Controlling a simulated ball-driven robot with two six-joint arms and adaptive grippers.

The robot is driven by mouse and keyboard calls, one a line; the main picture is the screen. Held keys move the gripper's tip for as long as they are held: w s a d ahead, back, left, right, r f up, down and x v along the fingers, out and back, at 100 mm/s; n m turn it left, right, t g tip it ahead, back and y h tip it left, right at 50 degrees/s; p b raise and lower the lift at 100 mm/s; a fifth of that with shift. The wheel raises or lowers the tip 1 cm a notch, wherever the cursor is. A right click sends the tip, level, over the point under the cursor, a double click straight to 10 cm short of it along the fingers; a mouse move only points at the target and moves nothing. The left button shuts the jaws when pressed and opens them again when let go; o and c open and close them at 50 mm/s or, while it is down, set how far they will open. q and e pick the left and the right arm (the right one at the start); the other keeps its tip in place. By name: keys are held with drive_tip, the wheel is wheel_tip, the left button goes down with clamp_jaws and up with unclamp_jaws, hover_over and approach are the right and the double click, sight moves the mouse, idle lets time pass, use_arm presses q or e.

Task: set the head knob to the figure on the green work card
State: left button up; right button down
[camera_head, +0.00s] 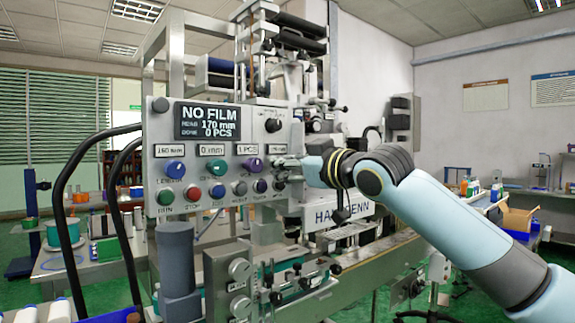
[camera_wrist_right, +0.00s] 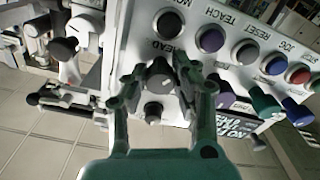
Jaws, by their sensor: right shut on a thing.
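The head knob (camera_wrist_right: 159,77) is a dark knob under a label that seems to read HEAD in the right wrist view. My right gripper (camera_wrist_right: 160,80) has its fingers on both sides of it and is shut on it. In the head view my right gripper (camera_head: 288,161) is at the right end of the upper knob row and hides that knob. The small window above it (camera_head: 283,147) is too small to read. The display (camera_head: 208,119) reads NO FILM, 170 mm and 0 PCS. I cannot make out a green work card. My left gripper is not in view.
On the panel, a blue knob (camera_head: 174,169), a teal knob (camera_head: 216,167) and a purple knob (camera_head: 253,165) stand left of my right gripper. Buttons sit in a row below, including a red one (camera_head: 193,193). A black selector (camera_head: 272,125) is just above.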

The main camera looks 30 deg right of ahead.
drive_tip(key=shift+r+m+p, duration=0.1)
drive_tip(key=shift+m+p, duration=0.9)
drive_tip(key=shift+p, duration=0.2)
drive_tip(key=m+p, duration=0.9)
drive_tip(key=p, duration=0.2)
drive_tip(key=shift+r+m+p, duration=0.1)
drive_tip(key=shift+m+p, duration=0.2)
drive_tip(key=shift+m, duration=0.1)
drive_tip(key=shift+m+p, duration=0.6)
drive_tip(key=shift+m, duration=0.3)
drive_tip(key=m, duration=0.2)
drive_tip(key=shift+f+m, duration=0.25)
drive_tip(key=shift+m, duration=0.15)
drive_tip(key=m, duration=0.9)
drive_tip(key=shift+m, duration=0.4)
drive_tip(key=m, duration=0.4)
drive_tip(key=shift+m, duration=0.3)
